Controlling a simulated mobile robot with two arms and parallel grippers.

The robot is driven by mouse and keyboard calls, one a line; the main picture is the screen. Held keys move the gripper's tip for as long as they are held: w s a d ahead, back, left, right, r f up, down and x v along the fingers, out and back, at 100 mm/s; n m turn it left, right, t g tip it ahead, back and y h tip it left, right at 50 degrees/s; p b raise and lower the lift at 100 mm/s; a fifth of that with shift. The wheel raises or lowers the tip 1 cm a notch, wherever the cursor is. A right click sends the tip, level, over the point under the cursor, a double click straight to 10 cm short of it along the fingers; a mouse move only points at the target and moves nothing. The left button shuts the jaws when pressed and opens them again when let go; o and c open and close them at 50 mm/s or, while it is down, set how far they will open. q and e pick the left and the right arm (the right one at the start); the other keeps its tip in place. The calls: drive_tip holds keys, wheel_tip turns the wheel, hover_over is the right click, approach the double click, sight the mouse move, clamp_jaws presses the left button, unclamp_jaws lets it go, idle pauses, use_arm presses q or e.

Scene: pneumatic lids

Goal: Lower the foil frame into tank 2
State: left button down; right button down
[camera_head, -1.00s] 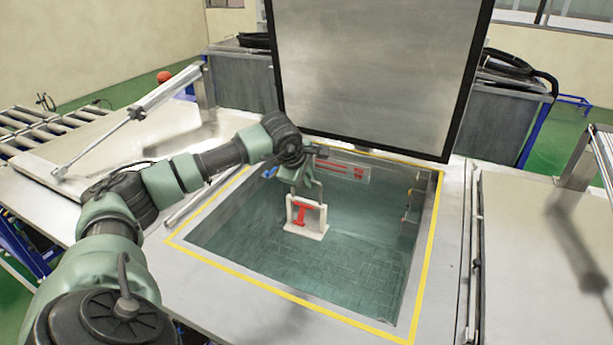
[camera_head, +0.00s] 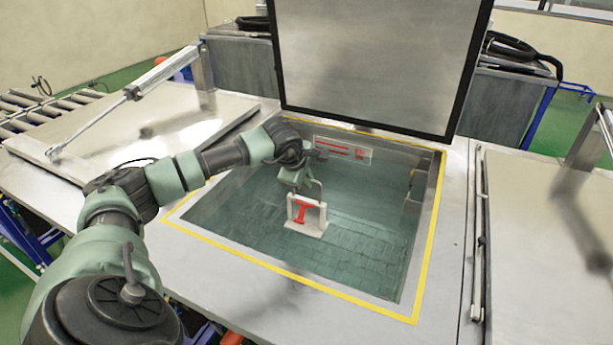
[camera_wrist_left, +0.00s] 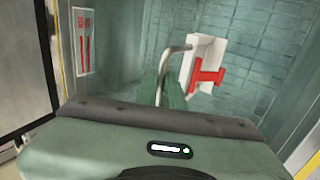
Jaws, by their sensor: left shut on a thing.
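The foil frame (camera_head: 307,217) is a white frame with a red I-shaped piece and a thin metal handle. My left gripper (camera_head: 293,183) is shut on its handle, and the frame hangs upright below it inside the opening of the open tank (camera_head: 432,235). In the left wrist view the gripper fingers (camera_wrist_left: 163,90) meet at the handle, with the white and red frame (camera_wrist_left: 205,68) just beyond. The tank has a tiled floor seen through greenish water; I cannot tell whether the frame touches the water. My right gripper is out of view.
A raised lid (camera_head: 375,65) stands at the tank's back edge. A yellow line (camera_head: 300,290) borders the opening. Closed lids with struts lie to the left (camera_head: 130,135) and right (camera_head: 545,220). A red-marked label (camera_head: 345,149) is on the tank's back wall.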

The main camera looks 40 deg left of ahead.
sight(307, 215)
use_arm(q)
drive_tip(key=shift+f+b, duration=5)
drive_tip(key=shift+f, duration=1)
drive_tip(key=shift+f+b, duration=0.65)
drive_tip(key=shift+f, duration=0.1)
drive_tip(key=c, duration=1.5)
unclamp_jaws()
drive_tip(key=shift+o, duration=0.2)
drive_tip(key=b+v, duration=0.1)
drive_tip(key=v, duration=0.6)
drive_tip(key=shift+r, duration=0.1)
drive_tip(key=shift+s+r, duration=0.15)
drive_tip(key=shift+r, duration=0.15)
wheel_tip(307, 215, up, 12)
drive_tip(key=p, duration=0.8)
